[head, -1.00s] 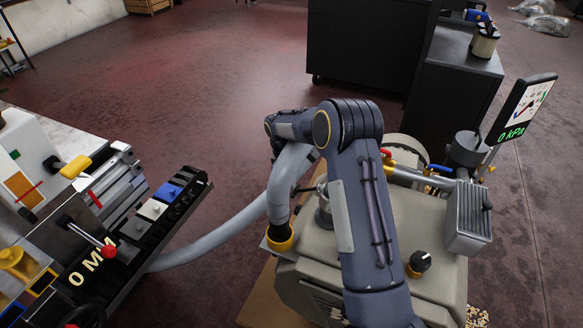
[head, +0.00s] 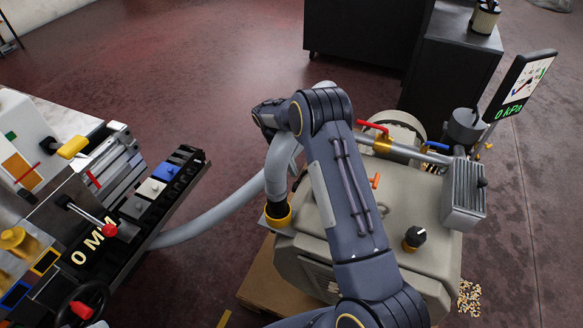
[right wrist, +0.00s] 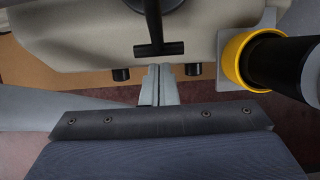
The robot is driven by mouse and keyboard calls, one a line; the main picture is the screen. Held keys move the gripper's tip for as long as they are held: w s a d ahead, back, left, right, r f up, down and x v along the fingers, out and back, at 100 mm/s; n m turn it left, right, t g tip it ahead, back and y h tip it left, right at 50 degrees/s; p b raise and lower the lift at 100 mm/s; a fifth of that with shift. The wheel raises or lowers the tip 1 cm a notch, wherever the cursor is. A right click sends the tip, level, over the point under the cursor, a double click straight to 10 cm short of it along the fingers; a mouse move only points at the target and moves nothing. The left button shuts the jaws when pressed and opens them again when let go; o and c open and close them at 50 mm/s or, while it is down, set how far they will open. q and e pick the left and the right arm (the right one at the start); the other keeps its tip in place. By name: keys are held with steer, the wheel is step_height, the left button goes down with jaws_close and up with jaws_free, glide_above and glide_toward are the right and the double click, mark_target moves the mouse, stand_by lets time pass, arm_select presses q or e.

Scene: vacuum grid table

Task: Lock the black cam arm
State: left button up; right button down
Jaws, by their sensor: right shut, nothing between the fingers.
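A black T-shaped bar (right wrist: 158,48) stands out from the beige pump body in the right wrist view; I cannot tell for sure whether it is the cam arm. My right gripper (right wrist: 158,72) is shut and empty, its grey fingertips just below that bar in the picture. I cannot tell whether they touch. A yellow collar (right wrist: 238,62) with a black hose end is to the right of the fingers. In the head view the yellow collar (head: 278,218) sits at the foot of the grey hose (head: 222,212), and my right forearm hides what lies beside it. My left gripper is out of view.
The beige pump (head: 420,205) carries a black knob (head: 414,238), an orange T-handle (head: 375,181), a red lever (head: 371,127) and a finned block (head: 464,193). A gauge screen reading 0 kPa (head: 522,82) stands behind. The grid table (head: 170,205) with its blocks is at left.

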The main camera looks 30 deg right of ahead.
steer(key=shift+r, duration=0.15)
steer(key=v, duration=0.8)
steer(key=s+a+r+m+t+y+p, duration=0.1)
steer(key=s+r+m+t+y+p, duration=0.1)
steer(key=s+r, duration=0.65)
steer(key=s+r+m+t+y+p, duration=0.25)
steer(key=s+r, duration=0.35)
steer(key=r, duration=0.5)
steer(key=s+a+r+m+t+p, duration=0.1)
steer(key=s+a, duration=0.2)
steer(key=s, duration=0.3)
steer(key=s+a+r+m+t+y+p, duration=0.1)
steer(key=s+a+m+t, duration=0.1)
steer(key=s, duration=0.5)
steer(key=s+a+r+m+t+y+p, duration=0.1)
steer(key=s+a+m, duration=0.1)
steer(key=s, duration=0.5)
steer(key=shift+a+r+p, duration=0.35)
steer(key=shift+a+r, duration=0.05)
steer(key=shift+a, duration=0.5)
steer(key=shift+d+t, duration=0.1)
steer(key=shift+t, duration=0.15)
